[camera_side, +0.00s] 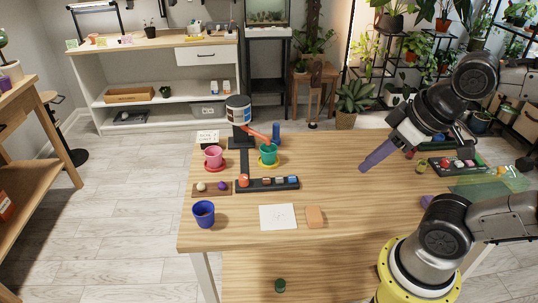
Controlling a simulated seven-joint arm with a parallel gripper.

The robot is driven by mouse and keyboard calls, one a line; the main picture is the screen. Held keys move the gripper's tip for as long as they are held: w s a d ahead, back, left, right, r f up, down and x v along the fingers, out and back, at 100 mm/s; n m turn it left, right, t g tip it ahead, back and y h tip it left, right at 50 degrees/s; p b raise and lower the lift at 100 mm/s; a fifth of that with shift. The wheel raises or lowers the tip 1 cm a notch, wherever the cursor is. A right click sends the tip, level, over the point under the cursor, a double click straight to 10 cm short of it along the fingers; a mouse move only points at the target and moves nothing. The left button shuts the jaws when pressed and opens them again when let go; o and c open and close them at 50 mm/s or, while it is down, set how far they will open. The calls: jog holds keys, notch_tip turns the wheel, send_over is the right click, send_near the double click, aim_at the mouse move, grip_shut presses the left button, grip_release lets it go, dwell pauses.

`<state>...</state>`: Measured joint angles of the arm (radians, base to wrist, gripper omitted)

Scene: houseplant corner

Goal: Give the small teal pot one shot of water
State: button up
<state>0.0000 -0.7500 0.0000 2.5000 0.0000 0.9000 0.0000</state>
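The small teal pot (269,152) stands on a yellow saucer (261,162) at the back of the table. Behind it to the left is a dispenser with a white and dark tank (238,110) on a dark post. An orange-red arm (257,135) slants from it towards the teal pot, ending near a blue upright part (276,132). A pink pot (213,155) stands left of it on a red saucer (212,168). My gripper (366,166) is in the air well right of the teal pot, its purple fingers pointing down-left. Their gap is not visible from here.
In front of the pots are a dark tray (290,187) with several small pieces and a wooden tray (211,193) with two balls. The table's middle right is clear.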

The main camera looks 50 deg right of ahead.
grip_shut()
dwell(1.3)
